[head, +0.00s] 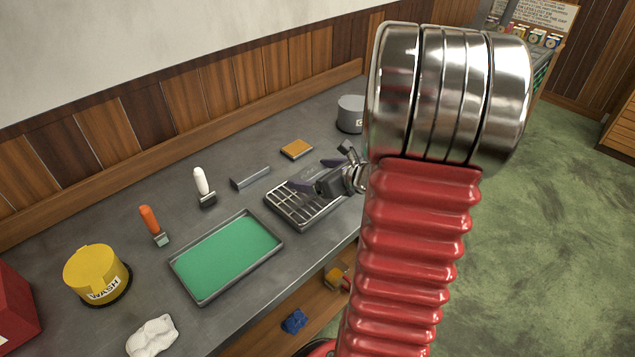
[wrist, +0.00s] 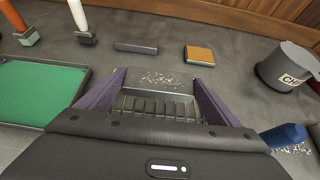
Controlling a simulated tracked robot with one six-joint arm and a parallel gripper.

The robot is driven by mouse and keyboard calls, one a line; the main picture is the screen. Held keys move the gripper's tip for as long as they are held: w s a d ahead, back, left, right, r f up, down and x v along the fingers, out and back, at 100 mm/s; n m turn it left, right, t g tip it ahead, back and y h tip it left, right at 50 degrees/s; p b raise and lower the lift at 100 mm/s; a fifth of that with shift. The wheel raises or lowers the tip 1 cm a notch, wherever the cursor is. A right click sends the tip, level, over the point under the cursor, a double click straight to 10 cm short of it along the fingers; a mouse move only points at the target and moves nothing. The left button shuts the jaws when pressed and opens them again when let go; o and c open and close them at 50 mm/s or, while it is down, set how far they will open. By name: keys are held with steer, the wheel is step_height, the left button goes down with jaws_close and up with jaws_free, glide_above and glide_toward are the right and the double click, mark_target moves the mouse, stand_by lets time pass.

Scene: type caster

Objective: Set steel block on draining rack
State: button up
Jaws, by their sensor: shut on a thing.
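My gripper (head: 313,173) is over the far side of the draining rack (head: 285,208), its two dark purple fingers (wrist: 158,78) shut on the steel block (wrist: 160,82). The block is flat, grey and pale-speckled on top. In the head view, the block (head: 308,171) shows only as a small grey patch between the fingers. The rack's bars (wrist: 150,104) show below the block in the wrist view. I cannot tell whether the block touches the rack. My red arm hides the rack's right side in the head view.
A green-lined tray (head: 225,255) lies left of the rack. A grey bar (head: 250,178) and an orange-topped block (head: 296,149) lie behind it. A grey pot (head: 351,114) stands at the back right. Two handled tools, a yellow WASH pot (head: 97,274) and a white cloth (head: 152,336) are further left.

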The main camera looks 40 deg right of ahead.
steer(key=shift+f, duration=1.85)
steer(key=shift+f, duration=0.1)
steer(key=o, duration=1.8)
steer(key=shift+f, duration=0.1)
steer(key=shift+c, duration=0.2)
steer(key=v, duration=1.2)
